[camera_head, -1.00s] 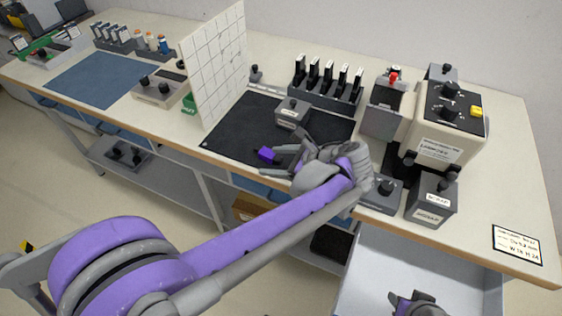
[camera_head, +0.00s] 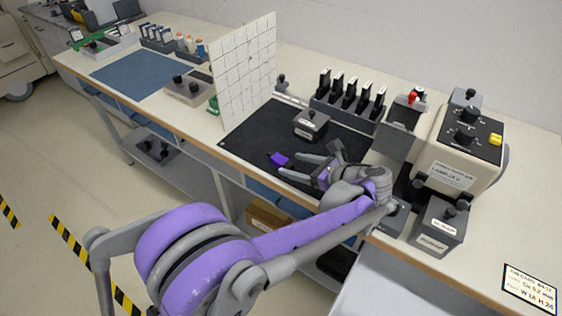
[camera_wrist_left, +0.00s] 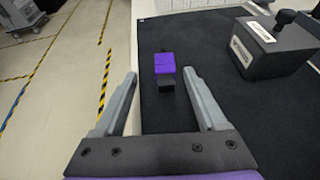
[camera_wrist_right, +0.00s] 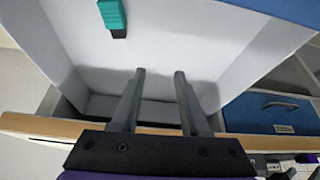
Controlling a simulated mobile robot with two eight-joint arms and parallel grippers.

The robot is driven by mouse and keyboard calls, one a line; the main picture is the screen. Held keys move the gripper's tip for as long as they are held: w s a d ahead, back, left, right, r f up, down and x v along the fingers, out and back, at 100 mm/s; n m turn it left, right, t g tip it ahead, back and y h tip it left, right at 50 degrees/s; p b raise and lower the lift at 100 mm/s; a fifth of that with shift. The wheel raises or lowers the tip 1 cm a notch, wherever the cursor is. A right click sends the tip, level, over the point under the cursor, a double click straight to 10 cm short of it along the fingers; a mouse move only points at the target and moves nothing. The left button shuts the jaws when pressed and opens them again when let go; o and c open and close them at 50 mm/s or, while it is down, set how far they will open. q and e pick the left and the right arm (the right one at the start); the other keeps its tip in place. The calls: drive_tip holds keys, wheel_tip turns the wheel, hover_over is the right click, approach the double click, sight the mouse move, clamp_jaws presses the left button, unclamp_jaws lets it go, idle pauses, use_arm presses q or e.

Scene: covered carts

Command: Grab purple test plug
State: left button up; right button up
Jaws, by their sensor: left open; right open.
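The purple test plug (camera_head: 279,159) lies on the black mat (camera_head: 255,133) near its front edge. In the left wrist view the plug (camera_wrist_left: 165,64) has a purple body and a dark end, and it sits ahead of the fingertips, between their lines. My left gripper (camera_head: 283,165) is open and empty, low over the mat with its fingers pointing at the plug. Its fingers also show in the left wrist view (camera_wrist_left: 161,84). My right gripper (camera_wrist_right: 160,72) is open and empty over a pale open drawer (camera_wrist_right: 195,45) with a teal plug (camera_wrist_right: 112,15) in it.
A grey box with a black knob (camera_head: 311,124) stands on the mat just behind the plug. A white tiled panel (camera_head: 243,70) stands at the mat's left. A rack of black modules (camera_head: 350,98) and a beige machine (camera_head: 458,150) stand behind and right.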

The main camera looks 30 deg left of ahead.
sight(284, 161)
use_arm(q)
drive_tip(key=x, duration=0.5)
drive_tip(key=shift+w+f, duration=0.3)
drive_tip(key=shift+w, duration=0.05)
clamp_jaws()
